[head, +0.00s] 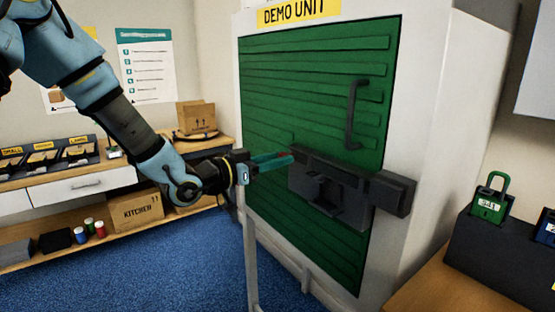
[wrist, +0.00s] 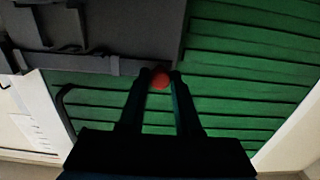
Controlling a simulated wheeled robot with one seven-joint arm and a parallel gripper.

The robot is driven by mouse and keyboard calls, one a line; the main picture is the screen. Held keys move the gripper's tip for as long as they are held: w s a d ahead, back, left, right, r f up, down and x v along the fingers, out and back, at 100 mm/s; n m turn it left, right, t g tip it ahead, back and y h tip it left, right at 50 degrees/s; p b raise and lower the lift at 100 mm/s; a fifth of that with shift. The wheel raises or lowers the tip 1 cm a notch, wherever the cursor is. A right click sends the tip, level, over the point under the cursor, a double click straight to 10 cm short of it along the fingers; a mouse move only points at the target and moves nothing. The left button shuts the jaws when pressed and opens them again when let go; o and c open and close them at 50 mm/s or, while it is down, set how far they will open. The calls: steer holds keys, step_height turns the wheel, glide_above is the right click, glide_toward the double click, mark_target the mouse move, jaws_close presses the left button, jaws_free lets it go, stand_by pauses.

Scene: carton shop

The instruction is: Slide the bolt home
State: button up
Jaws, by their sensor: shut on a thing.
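A dark grey bolt assembly (head: 330,188) is mounted on the green slatted door (head: 310,80) of the demo unit. A grey block (head: 393,193) sits at its right end, at the door's right edge and frame. My gripper (head: 291,159) reaches in from the left, with its fingertips at the left end of the assembly. In the wrist view my gripper (wrist: 161,77) is shut on a round red knob (wrist: 160,78), beside the grey assembly (wrist: 110,25). I cannot tell how far the bolt extends into the block.
A dark door handle (head: 352,115) stands out above the assembly. A green padlock (head: 491,200) rests on a dark stand (head: 500,255) at the right. A workbench with bins and cartons (head: 196,117) stands at the left. Blue carpet (head: 170,265) is clear in front.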

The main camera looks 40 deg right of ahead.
mark_target(303, 160)
jaws_close()
stand_by(0.6)
steer(key=s+b, duration=0.1)
steer(key=s, duration=0.3)
steer(key=shift+a, duration=0.1)
steer(key=o, duration=0.8)
jaws_free()
